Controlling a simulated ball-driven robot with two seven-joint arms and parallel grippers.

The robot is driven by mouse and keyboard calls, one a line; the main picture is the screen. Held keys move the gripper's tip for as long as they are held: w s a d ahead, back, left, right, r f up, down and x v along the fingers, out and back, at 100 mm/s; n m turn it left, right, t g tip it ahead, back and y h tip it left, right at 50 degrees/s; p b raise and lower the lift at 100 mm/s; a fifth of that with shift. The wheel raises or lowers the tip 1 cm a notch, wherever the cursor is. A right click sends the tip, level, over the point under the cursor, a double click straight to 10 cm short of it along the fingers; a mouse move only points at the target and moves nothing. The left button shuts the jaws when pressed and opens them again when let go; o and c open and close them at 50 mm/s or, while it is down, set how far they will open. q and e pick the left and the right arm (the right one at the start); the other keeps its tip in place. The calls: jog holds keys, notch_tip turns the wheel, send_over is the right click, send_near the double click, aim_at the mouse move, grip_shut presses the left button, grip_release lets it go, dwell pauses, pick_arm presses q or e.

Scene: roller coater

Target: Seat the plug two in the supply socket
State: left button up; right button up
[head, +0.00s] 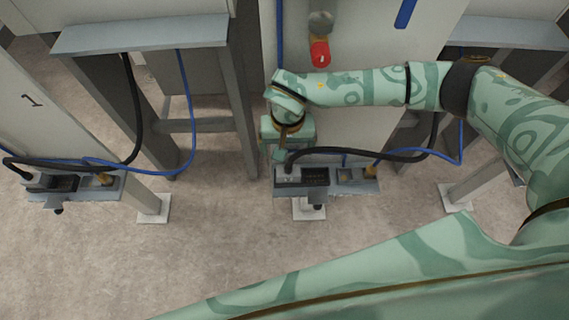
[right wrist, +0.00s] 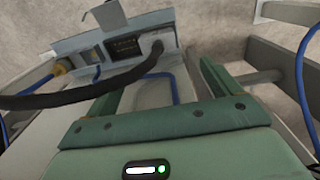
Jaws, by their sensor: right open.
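Plug two (head: 289,167), at the end of a thick black cable, stands at the left end of the grey socket shelf (head: 330,188) on the middle cabinet. In the right wrist view the plug (right wrist: 157,48) is upright on the shelf beside a black block. I cannot tell how deep it sits; the supply socket under it is hidden. My right gripper (head: 281,152) is just behind and above the plug. In the right wrist view its open fingers (right wrist: 160,70) have the plug beyond them, and nothing is gripped. My left gripper is out of view.
The black cable (head: 400,156) arcs right and crosses the left finger's line in the wrist view. A brass connector (head: 370,172) with a blue cable is on the shelf's right. A similar shelf (head: 100,190) is at left.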

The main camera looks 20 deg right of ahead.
jog(key=b, duration=0.2)
send_over(288, 170)
notch_tip(288, 170, down, 5)
jog(key=shift+s+a+f, duration=0.1)
jog(key=shift+a+f, duration=0.05)
jog(key=shift+f, duration=0.7)
notch_tip(288, 170, down, 4)
jog(key=b, duration=0.2)
jog(key=shift+s+b, duration=0.1)
jog(key=shift+b, duration=0.25)
jog(key=shift+f, duration=0.4)
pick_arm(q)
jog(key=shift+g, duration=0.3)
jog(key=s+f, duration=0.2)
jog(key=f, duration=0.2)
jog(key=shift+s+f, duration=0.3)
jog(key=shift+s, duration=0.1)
pick_arm(e)
jog(key=shift+r, duration=0.1)
jog(key=c, duration=1.3)
jog(key=shift+o, duration=0.2)
jog(key=shift+r, duration=0.1)
